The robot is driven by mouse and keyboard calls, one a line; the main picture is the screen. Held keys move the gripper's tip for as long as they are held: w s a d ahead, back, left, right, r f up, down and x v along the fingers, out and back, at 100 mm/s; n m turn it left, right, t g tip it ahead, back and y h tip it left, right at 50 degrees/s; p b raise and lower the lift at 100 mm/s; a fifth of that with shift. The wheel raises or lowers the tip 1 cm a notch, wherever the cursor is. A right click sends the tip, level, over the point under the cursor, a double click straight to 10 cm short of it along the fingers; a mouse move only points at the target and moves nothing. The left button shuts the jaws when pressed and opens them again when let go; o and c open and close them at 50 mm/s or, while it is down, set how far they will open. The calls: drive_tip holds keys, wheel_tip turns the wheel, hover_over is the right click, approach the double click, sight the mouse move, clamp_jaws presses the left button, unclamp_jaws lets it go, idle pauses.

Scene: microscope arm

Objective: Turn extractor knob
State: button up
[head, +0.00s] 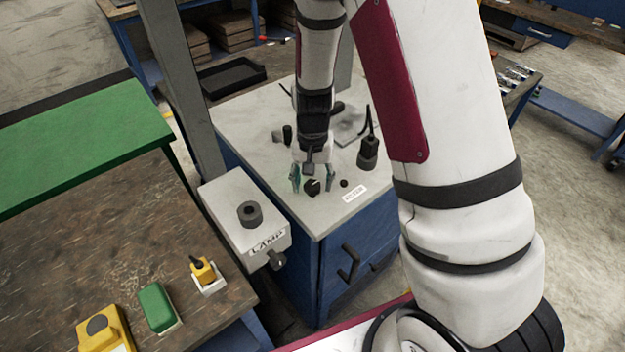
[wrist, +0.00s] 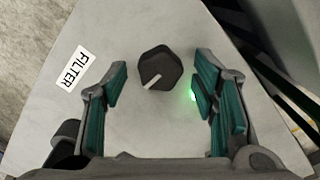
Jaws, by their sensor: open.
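A dark round knob (head: 312,187) with a white pointer line stands on the grey top of a blue cabinet. It shows large in the wrist view (wrist: 160,68), near the upper middle. My gripper (head: 312,177) is over the cabinet top, pointing down, with its teal-padded fingers apart. In the wrist view my gripper (wrist: 159,92) has one finger on each side of the knob, with gaps on both sides and nothing held. A label (wrist: 76,69) reading FILTER lies left of the knob there. No label reading extractor is legible.
A green light (wrist: 193,96) glows beside the right finger. A black post-like control (head: 368,152) stands right of my gripper. A grey box (head: 235,211) marked LAMP is at the left. Yellow and green (head: 157,307) switches sit on the wooden bench (head: 95,235).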

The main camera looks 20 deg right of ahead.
sight(313, 184)
wheel_tip(313, 184, up, 12)
idle(0.5)
idle(0.3)
